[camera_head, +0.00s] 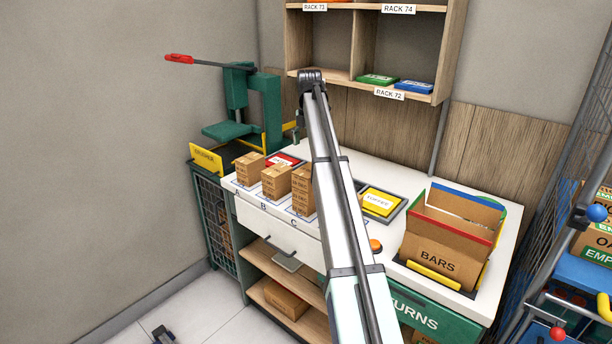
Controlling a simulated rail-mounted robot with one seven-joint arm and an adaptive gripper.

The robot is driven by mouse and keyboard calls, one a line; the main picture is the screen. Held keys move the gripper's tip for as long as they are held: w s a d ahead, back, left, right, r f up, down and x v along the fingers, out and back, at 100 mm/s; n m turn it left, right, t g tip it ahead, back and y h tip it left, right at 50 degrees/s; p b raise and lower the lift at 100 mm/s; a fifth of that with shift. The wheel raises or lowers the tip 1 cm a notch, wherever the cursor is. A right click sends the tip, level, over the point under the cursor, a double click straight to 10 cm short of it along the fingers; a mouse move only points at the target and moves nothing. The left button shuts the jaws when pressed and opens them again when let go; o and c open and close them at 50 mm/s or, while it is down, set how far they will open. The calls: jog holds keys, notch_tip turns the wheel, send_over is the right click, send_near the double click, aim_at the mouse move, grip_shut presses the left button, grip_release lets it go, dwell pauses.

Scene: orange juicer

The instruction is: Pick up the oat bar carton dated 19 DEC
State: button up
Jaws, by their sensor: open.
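Small brown cartons stand in three stacks on the white counter: one at mark A (250,167), one at mark B (276,182) and one at mark C (302,190). Their front print is too small to read, so I cannot tell which is dated 19 DEC. My arm reaches up across the middle of the view and hides the right side of stack C. Its dark end, my gripper (311,76), appears in front of the wall shelf, above and apart from the cartons. Its fingers are hard to make out, and I see nothing held.
A red-labelled tray (285,160) lies behind the stacks. A yellow-labelled tray (381,201), an orange button (375,246) and an open BARS box (447,240) stand to the right. A green press (240,110) stands at left, a wall shelf (372,75) above.

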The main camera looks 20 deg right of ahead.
aim_at(309, 170)
notch_tip(309, 170, down, 12)
jog(key=p, duration=0.3)
jog(key=shift+w+d+r+p, duration=0.1)
jog(key=shift+r+p, duration=0.1)
jog(key=shift+p, duration=0.1)
jog(key=c, duration=1.2)
